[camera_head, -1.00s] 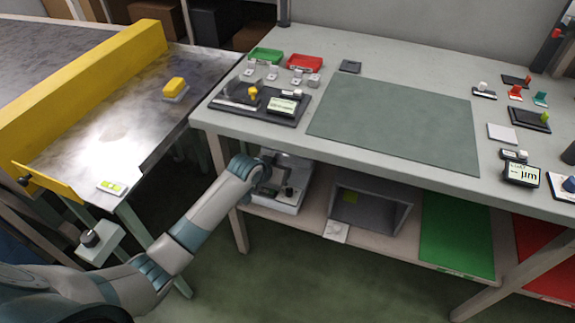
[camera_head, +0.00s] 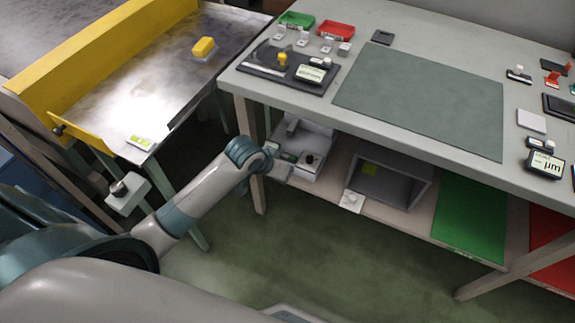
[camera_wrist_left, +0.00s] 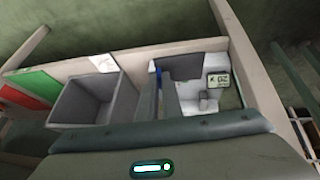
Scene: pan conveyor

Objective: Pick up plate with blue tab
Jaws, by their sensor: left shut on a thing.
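My left arm comes in from the left in the head view, and its gripper (camera_head: 284,170) is beside the white instrument (camera_head: 303,152) on the lower shelf. The fingers are small and partly hidden there. In the left wrist view the gripper (camera_wrist_left: 165,98) is shut on a thin piece seen nearly edge-on. A narrow blue strip (camera_wrist_left: 158,75) shows beside the grey finger, fitting the plate with blue tab; the rest of the plate is hidden. The instrument with its small display (camera_wrist_left: 218,80) lies behind it. My right gripper is in neither view.
A grey open box (camera_head: 378,183) stands right of the instrument, with a green mat (camera_head: 470,215) further right. The bench top (camera_head: 345,65) overhangs the shelf, and a bench leg (camera_head: 250,150) stands close to my gripper. The conveyor (camera_head: 120,95) is at left; the floor in front is clear.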

